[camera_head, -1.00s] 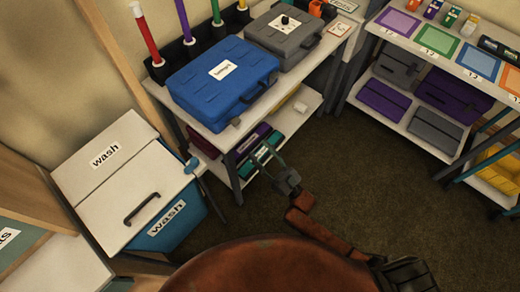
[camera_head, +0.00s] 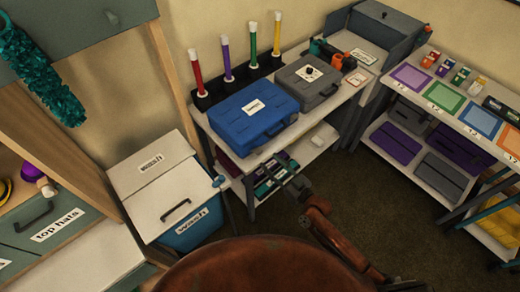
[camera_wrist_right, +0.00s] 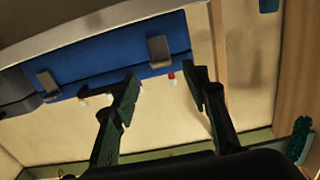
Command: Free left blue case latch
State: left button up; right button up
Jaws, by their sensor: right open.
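The blue case (camera_head: 253,115) lies closed on the white table, with a label on its lid. In the right wrist view, which is upside down, its blue front (camera_wrist_right: 110,62) carries two grey latches. The left latch (camera_wrist_right: 160,50) shows on the right of that picture and the right latch (camera_wrist_right: 48,84) on the left. My right gripper (camera_wrist_right: 162,82) is open and empty; the left latch shows between and beyond its fingertips, apart from them. In the head view this gripper (camera_head: 283,178) is in front of the table. My left gripper is out of view.
A grey case (camera_head: 306,80) stands right of the blue one. Several coloured batons stand behind, including a red one (camera_head: 196,72). A shelf with small items is below the tabletop. A wash bin (camera_head: 165,195) stands to the left, a prop rack (camera_head: 440,90) to the right.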

aim_at(259, 151)
jog(key=shift+x, duration=3.9)
jog(key=shift+c, duration=0.4)
